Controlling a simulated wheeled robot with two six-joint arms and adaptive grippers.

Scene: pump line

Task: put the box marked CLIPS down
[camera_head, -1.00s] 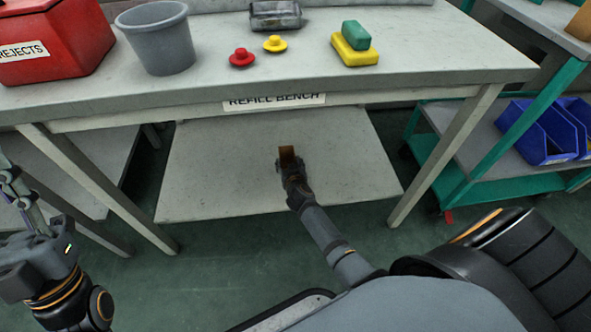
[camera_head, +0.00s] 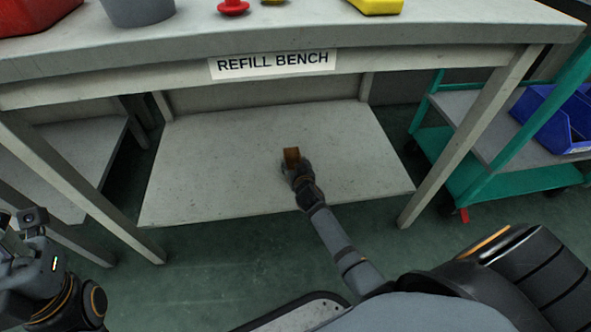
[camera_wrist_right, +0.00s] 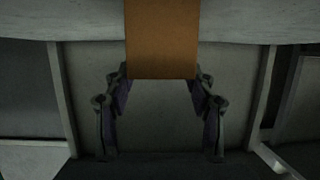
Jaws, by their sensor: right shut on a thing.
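My right gripper (camera_head: 297,170) is shut on a small orange-brown box (camera_head: 291,155). The box also shows in the right wrist view (camera_wrist_right: 162,40), between the two fingers. No marking is readable on the faces I see. Gripper and box are over the lower shelf (camera_head: 215,165) of the bench. I cannot tell whether the box touches the shelf. My left gripper (camera_head: 22,228) is at the left edge of the head view, away from the bench shelf; its jaws are not clear.
The bench top with its REFILL BENCH label (camera_head: 272,64) overhangs the shelf. Bench legs (camera_head: 470,140) stand at both sides. The shelf is otherwise bare. A green trolley (camera_head: 480,180) with a blue bin (camera_head: 560,120) is at the right.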

